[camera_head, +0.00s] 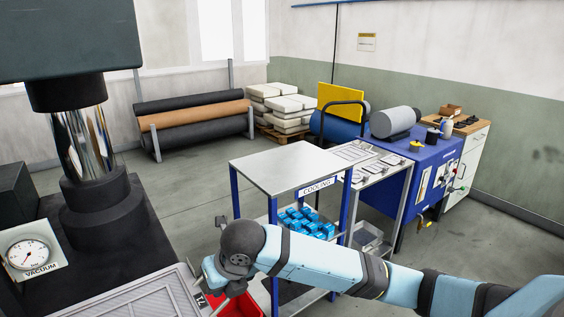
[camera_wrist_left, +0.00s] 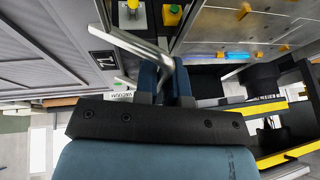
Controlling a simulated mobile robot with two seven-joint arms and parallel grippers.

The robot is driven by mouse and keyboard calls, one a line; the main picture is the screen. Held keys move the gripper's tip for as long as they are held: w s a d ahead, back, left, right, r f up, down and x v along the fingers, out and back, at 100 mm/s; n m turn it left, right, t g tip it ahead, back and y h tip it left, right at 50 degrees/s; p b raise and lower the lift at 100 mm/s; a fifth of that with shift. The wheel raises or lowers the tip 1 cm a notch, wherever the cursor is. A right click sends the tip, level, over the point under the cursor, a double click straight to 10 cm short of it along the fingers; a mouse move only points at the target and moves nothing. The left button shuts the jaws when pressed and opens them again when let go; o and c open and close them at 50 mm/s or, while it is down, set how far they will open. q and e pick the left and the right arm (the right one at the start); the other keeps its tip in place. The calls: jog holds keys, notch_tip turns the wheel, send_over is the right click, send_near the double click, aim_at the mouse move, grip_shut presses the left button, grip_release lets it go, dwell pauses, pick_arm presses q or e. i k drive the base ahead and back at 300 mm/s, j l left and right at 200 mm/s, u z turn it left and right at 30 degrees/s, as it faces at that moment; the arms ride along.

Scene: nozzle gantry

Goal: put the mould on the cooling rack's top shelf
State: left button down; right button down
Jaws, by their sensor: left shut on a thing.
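The mould (camera_head: 140,291) is a grey ribbed slab with a black number plate at its right end, at the lower left of the head view. It also shows at the left in the left wrist view (camera_wrist_left: 45,70). My left gripper (camera_head: 214,277) is at its right end, shut on its metal bar handle; the fingers (camera_wrist_left: 166,82) close around the bar in the left wrist view. Whether the mould touches what is below is hidden. The cooling rack (camera_head: 316,187) has blue posts, a "COOLING" label and an empty pale top shelf (camera_head: 287,163). My right gripper is not in view.
A red bin (camera_head: 240,306) is below my gripper. Blue blocks (camera_head: 306,222) fill a lower rack shelf. A trolley (camera_head: 373,166) and blue machine (camera_head: 425,165) stand behind the rack.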

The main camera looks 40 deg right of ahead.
aim_at(294, 164)
jog(key=l, duration=0.75)
jog(key=i+l, duration=0.15)
jog(key=l, duration=0.6)
jog(key=i+l, duration=0.1)
jog(key=l, duration=0.6)
jog(key=i+l, duration=0.15)
jog(key=l, duration=0.15)
jog(key=i+l, duration=0.15)
jog(key=l, duration=0.2)
jog(key=i+l, duration=0.35)
jog(key=l, duration=0.3)
jog(key=i+l, duration=0.4)
